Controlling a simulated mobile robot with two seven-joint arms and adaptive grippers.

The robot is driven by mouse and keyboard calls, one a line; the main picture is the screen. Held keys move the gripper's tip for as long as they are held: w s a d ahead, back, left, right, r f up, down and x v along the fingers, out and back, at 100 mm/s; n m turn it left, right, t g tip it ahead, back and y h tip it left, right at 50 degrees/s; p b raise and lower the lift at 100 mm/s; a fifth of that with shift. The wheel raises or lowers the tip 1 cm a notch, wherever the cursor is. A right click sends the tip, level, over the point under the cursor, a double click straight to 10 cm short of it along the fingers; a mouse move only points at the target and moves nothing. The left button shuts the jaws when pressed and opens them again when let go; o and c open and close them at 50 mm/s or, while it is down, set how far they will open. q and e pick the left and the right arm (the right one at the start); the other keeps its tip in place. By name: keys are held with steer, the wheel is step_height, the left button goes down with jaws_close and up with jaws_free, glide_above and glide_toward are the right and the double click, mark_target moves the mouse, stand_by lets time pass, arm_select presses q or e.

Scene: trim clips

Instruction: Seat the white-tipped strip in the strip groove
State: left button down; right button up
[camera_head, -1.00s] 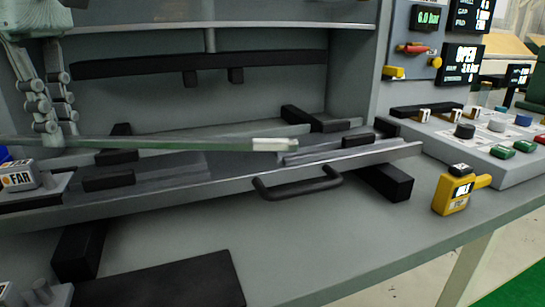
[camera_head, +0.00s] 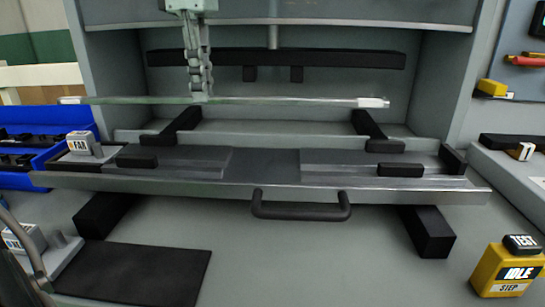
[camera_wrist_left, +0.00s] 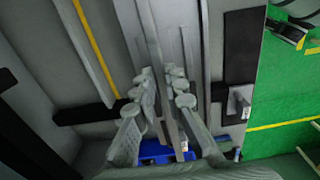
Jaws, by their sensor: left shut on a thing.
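The strip (camera_head: 290,100) is long, thin and grey-green, with a white tip (camera_head: 373,103) at its right end. My left gripper (camera_head: 200,97) is shut on it left of its middle, and the strip lies nearly level, apart from the fixture in the picture. In the left wrist view, the strip (camera_wrist_left: 157,60) runs between the two fingers (camera_wrist_left: 161,100). Below it in the head view is the long metal fixture (camera_head: 400,193), with grooved bars on the left (camera_head: 200,160) and right (camera_head: 330,163); I cannot tell which channel is the strip groove. My right gripper is not in view.
Black clamp blocks (camera_head: 401,170) sit on the fixture, and a black handle (camera_head: 300,212) is at its front. A blue bin (camera_head: 40,122) and a FAR-marked block (camera_head: 83,143) are at left. A yellow IDLE box (camera_head: 508,268) stands front right. A black bar (camera_head: 270,60) crosses behind.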

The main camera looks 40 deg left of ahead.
arm_select(q)
glide_above(264, 173)
step_height(264, 173, down, 6)
steer(key=shift+f, duration=0.15)
step_height(264, 173, down, 3)
steer(key=shift+r+p, duration=0.1)
steer(key=shift+p, duration=0.35)
steer(key=shift+f, duration=0.55)
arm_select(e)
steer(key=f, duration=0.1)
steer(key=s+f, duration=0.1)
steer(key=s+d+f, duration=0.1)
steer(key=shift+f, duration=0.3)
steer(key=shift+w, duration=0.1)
